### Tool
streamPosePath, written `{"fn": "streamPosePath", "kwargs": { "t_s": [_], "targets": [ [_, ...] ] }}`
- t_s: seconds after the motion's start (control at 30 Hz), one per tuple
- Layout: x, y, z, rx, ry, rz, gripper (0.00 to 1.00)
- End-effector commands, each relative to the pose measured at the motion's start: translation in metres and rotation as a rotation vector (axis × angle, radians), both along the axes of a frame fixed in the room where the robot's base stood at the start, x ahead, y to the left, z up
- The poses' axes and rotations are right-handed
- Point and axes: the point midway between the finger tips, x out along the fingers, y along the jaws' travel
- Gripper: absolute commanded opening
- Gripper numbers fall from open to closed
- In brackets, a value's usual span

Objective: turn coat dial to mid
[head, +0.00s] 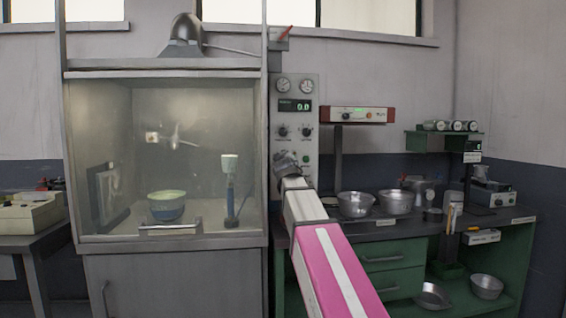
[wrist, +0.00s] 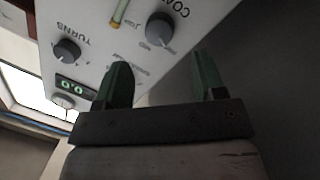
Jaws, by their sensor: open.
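The coat dial (wrist: 160,28) is a round grey knob on the white panel (wrist: 95,20) in the wrist view. Part of its label and the word MID show beside it, upside down. I cannot read where its pointer stands. My gripper (wrist: 163,72) is open and empty, its two green fingers apart, with the dial beyond the gap between their tips. I see no contact with the dial. In the head view my gripper (head: 286,160) is in front of the lower part of the panel (head: 312,90) and hides some of it.
A smaller TURNS knob (wrist: 67,50) and a digital display (wrist: 72,87) sit beside the dial. In the head view a glass-fronted cabinet (head: 170,240) stands left of the panel. A bench with metal bowls (head: 356,205) stands to the right.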

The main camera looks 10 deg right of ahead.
Motion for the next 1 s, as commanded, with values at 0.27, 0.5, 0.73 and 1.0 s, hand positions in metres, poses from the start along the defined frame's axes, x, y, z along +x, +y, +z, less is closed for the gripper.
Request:
{"fn": "streamPosePath", "kwargs": {
  "t_s": [0.27,0.5,0.73,1.0],
  "targets": [
    [0.051,-0.006,0.0,0.001,0.001,-0.001,0.64],
    [0.061,-0.008,0.0,0.001,0.0,0.0,0.64],
    [0.06,-0.008,0.0,0.001,0.0,0.0,0.44],
    [0.06,-0.008,0.0,0.003,0.0,-0.001,0.14]
  ]
}}
